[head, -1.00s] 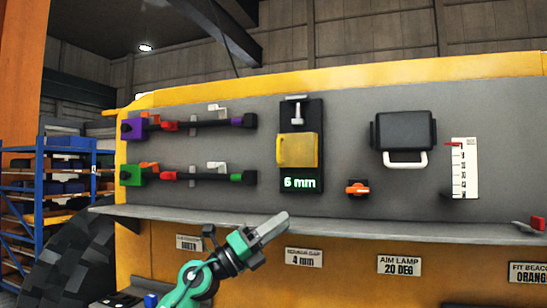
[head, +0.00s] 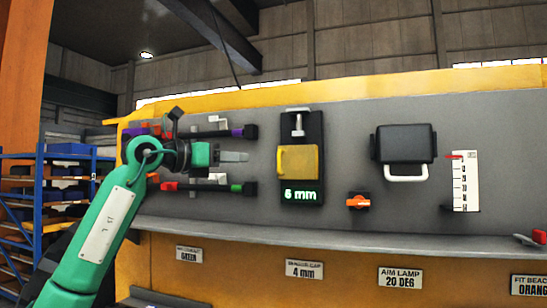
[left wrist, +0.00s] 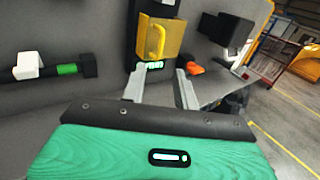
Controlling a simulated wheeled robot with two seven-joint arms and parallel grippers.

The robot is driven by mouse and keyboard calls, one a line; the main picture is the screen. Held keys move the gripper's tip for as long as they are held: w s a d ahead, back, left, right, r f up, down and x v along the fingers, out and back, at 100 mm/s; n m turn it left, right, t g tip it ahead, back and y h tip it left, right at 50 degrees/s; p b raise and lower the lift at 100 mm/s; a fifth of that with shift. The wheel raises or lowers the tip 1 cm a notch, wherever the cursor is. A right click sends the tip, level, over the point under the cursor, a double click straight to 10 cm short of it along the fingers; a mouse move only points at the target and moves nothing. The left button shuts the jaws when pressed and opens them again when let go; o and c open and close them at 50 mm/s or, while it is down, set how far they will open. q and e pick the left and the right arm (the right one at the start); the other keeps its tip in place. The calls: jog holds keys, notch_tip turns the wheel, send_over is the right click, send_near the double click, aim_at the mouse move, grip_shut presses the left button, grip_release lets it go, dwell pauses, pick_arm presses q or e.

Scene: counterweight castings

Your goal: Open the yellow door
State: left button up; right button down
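The yellow door (head: 298,162) is a small, see-through yellow cover on a black panel unit, above a green "6 mm" display (head: 301,195). It looks closed. In the left wrist view the yellow door (left wrist: 160,40) shows with a yellow handle (left wrist: 155,42) on its front. My left gripper (head: 235,156) is left of the door in the head view, pointing right towards it and apart from it. In the left wrist view its two fingers (left wrist: 160,88) are spread with nothing between them. My right gripper is in neither view.
Two connector rows (head: 225,131) lie behind and beside my left gripper. An orange knob (head: 358,201), a black lamp with a white handle (head: 404,145) and a white scale (head: 464,182) are to the right. A grey shelf (head: 330,236) juts out below.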

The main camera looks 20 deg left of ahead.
pick_arm(q)
jog(key=p, duration=0.5)
send_near(296, 162)
jog(key=w, duration=0.3)
jog(key=shift+w+d+r, duration=0.3)
jog(key=shift+w+d, duration=0.1)
jog(key=shift+d, duration=0.25)
grip_shut()
